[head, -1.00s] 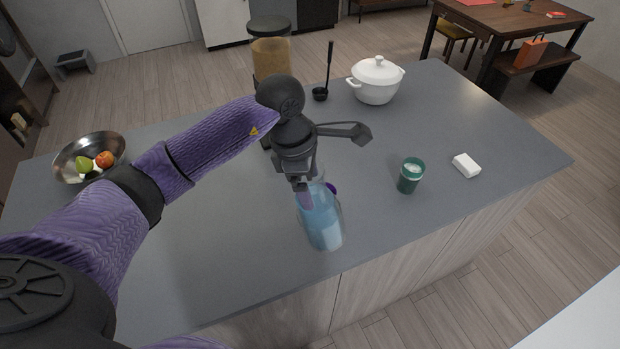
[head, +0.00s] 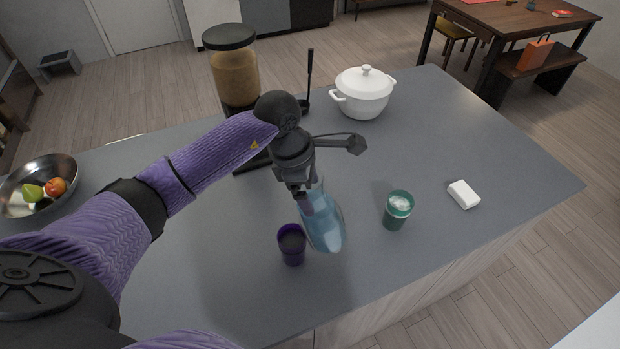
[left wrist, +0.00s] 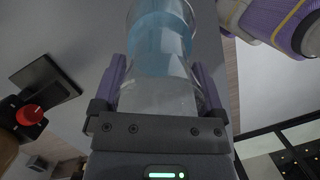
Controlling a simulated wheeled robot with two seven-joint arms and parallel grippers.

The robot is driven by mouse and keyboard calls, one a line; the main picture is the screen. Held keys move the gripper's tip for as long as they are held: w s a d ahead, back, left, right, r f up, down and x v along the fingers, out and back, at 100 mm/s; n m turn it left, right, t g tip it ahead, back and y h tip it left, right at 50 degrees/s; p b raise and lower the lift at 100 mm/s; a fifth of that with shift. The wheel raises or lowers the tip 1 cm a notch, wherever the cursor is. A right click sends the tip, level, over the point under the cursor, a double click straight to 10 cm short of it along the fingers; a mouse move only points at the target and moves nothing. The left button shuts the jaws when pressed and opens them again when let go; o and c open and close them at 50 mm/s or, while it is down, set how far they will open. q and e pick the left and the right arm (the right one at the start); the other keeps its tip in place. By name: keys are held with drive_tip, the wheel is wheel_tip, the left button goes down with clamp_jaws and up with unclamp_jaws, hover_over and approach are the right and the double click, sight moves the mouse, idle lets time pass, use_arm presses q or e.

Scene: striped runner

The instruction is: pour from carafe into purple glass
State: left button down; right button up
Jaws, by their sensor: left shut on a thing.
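The carafe (head: 325,226) is clear with blue liquid in it, and it is tilted slightly in the head view. My left gripper (head: 309,200) is shut on the carafe. The left wrist view also shows the carafe (left wrist: 160,60) between the two fingers. The purple glass (head: 292,245) stands upright on the counter, just left of the carafe. I cannot tell whether the glass holds anything. My right gripper is not in the head view.
A green glass (head: 397,211) and a white block (head: 463,194) are to the right on the grey counter (head: 440,150). A white pot (head: 363,97), a black ladle (head: 309,80) and a dispenser (head: 234,75) stand at the back. A metal fruit bowl (head: 65,170) is at left.

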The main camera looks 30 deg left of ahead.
use_arm(q)
drive_tip(key=shift+w+f, duration=0.2)
drive_tip(key=shift+f, duration=0.5)
drive_tip(key=shift+f+h+b, duration=0.3)
drive_tip(key=shift+f+b, duration=0.75)
drive_tip(key=shift+b, duration=0.2)
drive_tip(key=shift+r, duration=0.15)
drive_tip(key=shift+h, duration=0.5)
drive_tip(key=shift+d+f+b, duration=0.15)
drive_tip(key=shift+f+b, duration=2.1)
drive_tip(key=shift+b, duration=0.1)
drive_tip(key=shift+t, duration=0.3)
drive_tip(key=shift+f+h+b, duration=0.25)
drive_tip(key=shift+h+b, duration=0.15)
drive_tip(key=shift+b, duration=0.3)
drive_tip(key=shift+r, duration=0.1)
